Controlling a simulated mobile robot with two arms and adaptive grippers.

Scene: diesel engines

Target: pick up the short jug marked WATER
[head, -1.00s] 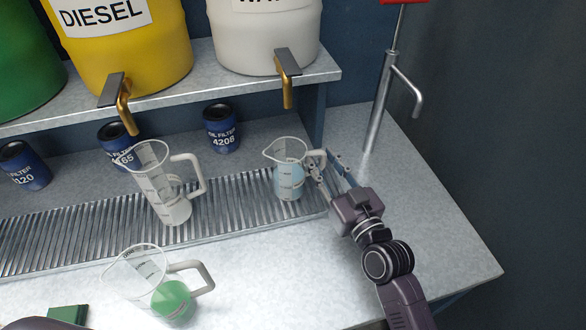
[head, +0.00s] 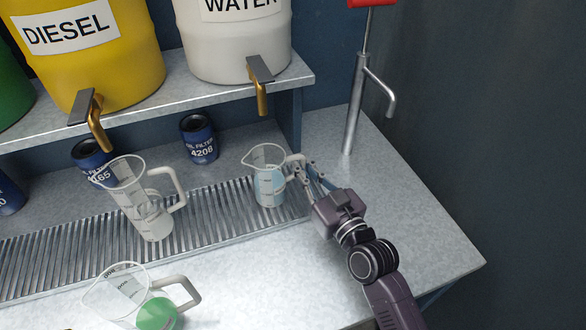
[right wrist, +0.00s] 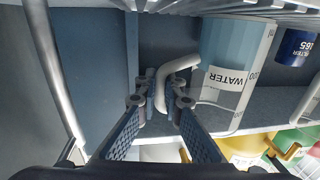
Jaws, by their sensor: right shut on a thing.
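The short jug (head: 268,183) is clear, with pale blue liquid inside, and stands upright at the right end of the drip grate (head: 215,203). In the right wrist view the jug (right wrist: 225,110) shows its WATER label and its pale handle (right wrist: 172,72). My right gripper (head: 303,172) is shut on the handle, from the right side of the jug. The right wrist view shows the two fingers (right wrist: 160,100) on either side of the handle. I cannot tell whether the jug's base touches the grate. My left gripper is out of view.
A taller clear jug (head: 133,205) stands on the grate to the left. A jug with green liquid (head: 157,312) is at the front left. The WATER barrel's tap (head: 261,85) hangs above the short jug. A metal post (head: 354,105) stands at the right.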

